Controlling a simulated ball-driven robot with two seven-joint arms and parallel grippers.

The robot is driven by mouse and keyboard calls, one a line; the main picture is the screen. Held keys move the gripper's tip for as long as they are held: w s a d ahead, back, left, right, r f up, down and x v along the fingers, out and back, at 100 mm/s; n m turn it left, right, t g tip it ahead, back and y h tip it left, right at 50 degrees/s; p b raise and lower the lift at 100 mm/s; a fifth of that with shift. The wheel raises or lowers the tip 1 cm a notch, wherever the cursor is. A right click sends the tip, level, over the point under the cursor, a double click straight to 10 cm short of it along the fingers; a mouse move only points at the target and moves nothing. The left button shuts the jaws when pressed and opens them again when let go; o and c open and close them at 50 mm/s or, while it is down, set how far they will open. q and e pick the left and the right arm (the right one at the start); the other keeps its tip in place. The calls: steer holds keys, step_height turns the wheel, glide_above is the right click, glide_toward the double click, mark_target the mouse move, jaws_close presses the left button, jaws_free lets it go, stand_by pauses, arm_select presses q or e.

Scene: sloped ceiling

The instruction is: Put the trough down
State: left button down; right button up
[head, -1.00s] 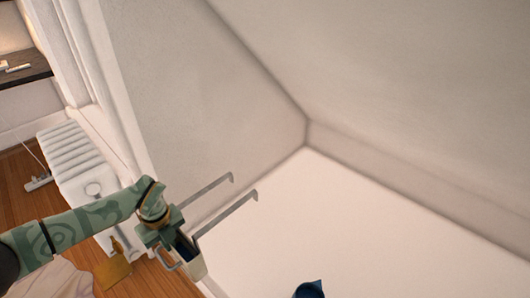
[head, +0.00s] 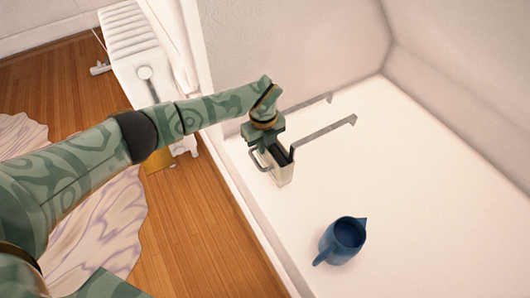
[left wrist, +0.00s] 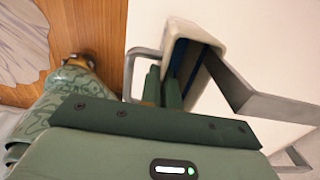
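The trough (head: 283,176) is a small, narrow cream box with a grey loop handle on its left side and two long grey hooked arms reaching right. It is at the white ledge (head: 390,190), near its left edge. I cannot tell whether its bottom touches the surface. My left gripper (head: 268,148) is at the trough's near end, its fingers closed at the wall beside the handle. In the left wrist view the trough's rim (left wrist: 207,38) and dark inside show beyond the green fingers (left wrist: 165,82). My right gripper is not in view.
A dark blue jug (head: 345,240) stands on the ledge, right of and nearer than the trough. The ledge is clear to the right and back. Sloped walls close it in behind. A white radiator (head: 140,50), wooden floor (head: 215,215) and pale rug (head: 105,215) lie left.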

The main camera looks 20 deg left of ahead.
arm_select(q)
step_height(320, 180, down, 4)
steer(key=shift+r+b, duration=0.2)
steer(key=shift+b, duration=0.4)
steer(key=shift+r, duration=0.2)
steer(key=shift+f, duration=0.1)
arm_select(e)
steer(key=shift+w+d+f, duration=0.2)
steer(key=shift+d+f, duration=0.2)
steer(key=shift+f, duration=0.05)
arm_select(q)
steer(key=c, duration=1.6)
jaws_free()
steer(key=shift+c, duration=0.2)
